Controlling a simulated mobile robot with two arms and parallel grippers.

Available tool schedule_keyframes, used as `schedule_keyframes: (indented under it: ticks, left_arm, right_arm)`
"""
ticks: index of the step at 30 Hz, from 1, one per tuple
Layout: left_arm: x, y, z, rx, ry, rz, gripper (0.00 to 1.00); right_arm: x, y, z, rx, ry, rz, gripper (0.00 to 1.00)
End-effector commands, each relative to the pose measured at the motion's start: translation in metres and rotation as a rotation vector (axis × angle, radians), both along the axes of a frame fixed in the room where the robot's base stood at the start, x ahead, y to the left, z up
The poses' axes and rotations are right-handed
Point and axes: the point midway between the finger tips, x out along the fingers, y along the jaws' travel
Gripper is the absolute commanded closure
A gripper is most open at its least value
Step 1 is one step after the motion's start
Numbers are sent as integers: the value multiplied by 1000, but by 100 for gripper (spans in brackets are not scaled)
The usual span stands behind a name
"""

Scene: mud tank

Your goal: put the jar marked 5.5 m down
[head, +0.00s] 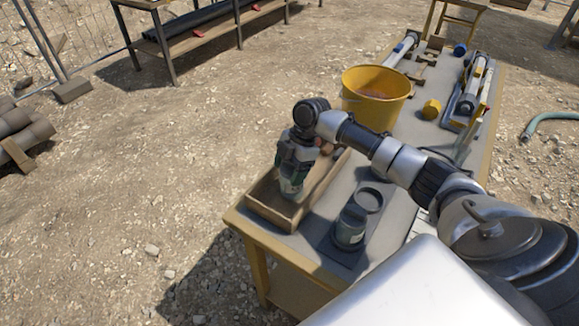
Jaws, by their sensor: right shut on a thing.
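My right gripper (294,166) points down over a long wooden tray (258,209) at the near left end of the workbench. It is shut on a clear jar (291,187) with a greenish tint, held upright at the tray. I cannot tell whether the jar's base touches the tray floor, and its marking is too small to read. A second, dark jar (350,228) with a pale label stands on the bench to the right of the tray. Its label is not legible either. My left gripper is not in view.
A round dark lid or dish (368,200) lies behind the dark jar. A yellow bucket (376,96) with brown contents stands farther back. Tubes in a rack (468,95) and a small yellow object (431,109) are at the far right.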

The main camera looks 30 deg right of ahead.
Motion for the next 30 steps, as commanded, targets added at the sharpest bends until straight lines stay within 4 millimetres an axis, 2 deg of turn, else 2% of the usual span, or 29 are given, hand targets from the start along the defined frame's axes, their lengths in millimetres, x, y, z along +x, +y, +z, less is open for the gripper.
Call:
schedule_keyframes:
  ticks: [10, 11, 15, 25, 30]
  left_arm:
    - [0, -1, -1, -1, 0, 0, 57]
    - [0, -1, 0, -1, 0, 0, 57]
    - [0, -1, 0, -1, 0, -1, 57]
    - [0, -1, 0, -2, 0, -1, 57]
    - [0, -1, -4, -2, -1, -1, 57]
  right_arm:
    - [0, 0, -4, 1, -2, 0, 83]
    - [0, 0, -4, 0, -1, 1, 27]
    - [0, 0, -4, 0, -1, 1, 6]
    - [0, -1, 0, 0, -2, 0, 6]
    - [1, -10, 21, -1, -6, 1, 6]
